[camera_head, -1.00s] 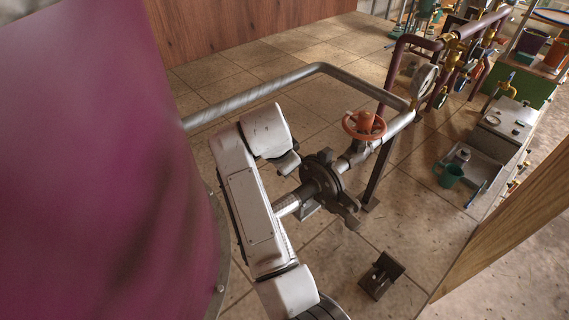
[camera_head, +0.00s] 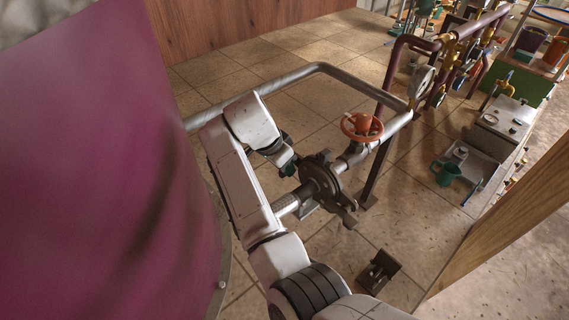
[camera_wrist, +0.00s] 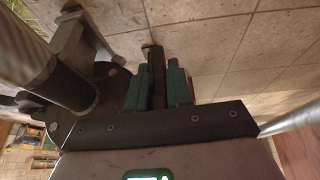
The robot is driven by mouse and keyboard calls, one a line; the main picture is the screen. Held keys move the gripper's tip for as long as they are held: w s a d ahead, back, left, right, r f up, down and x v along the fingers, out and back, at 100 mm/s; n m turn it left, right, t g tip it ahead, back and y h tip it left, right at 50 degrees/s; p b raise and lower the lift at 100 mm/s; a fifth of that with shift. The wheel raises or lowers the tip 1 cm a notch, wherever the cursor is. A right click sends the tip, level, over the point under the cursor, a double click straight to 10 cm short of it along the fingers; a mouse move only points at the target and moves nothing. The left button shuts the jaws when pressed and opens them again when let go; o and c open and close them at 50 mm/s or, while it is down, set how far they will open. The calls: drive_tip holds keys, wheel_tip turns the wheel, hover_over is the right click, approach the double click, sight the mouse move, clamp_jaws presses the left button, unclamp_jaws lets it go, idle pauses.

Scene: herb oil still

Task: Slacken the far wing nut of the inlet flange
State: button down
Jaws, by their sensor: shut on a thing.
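The inlet flange (camera_head: 321,178) is a dark round disc pair on the grey pipe, in the middle of the head view. My gripper (camera_head: 288,165) is at its far left side, partly hidden by my white arm. In the wrist view the green-padded fingers of my gripper (camera_wrist: 158,82) are shut on a narrow dark piece, the far wing nut (camera_wrist: 156,66), which stands between the pads. A small brassy end shows just beyond it. The flange (camera_wrist: 107,72) also shows left of the fingers. A dark wing-like part (camera_head: 348,217) sticks out at the flange's near side.
An orange handwheel (camera_head: 362,126) sits on the pipe right of the flange. A grey pipe (camera_head: 265,90) runs behind my arm. A dark bracket (camera_head: 379,271) lies on the tiled floor. The large purple vessel fills the left.

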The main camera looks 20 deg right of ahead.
drive_tip(key=c, duration=1.1)
unclamp_jaws()
drive_tip(key=b+v, duration=0.1)
drive_tip(key=v, duration=0.9)
drive_tip(key=shift+a+r, duration=0.2)
drive_tip(key=shift+r, duration=0.2)
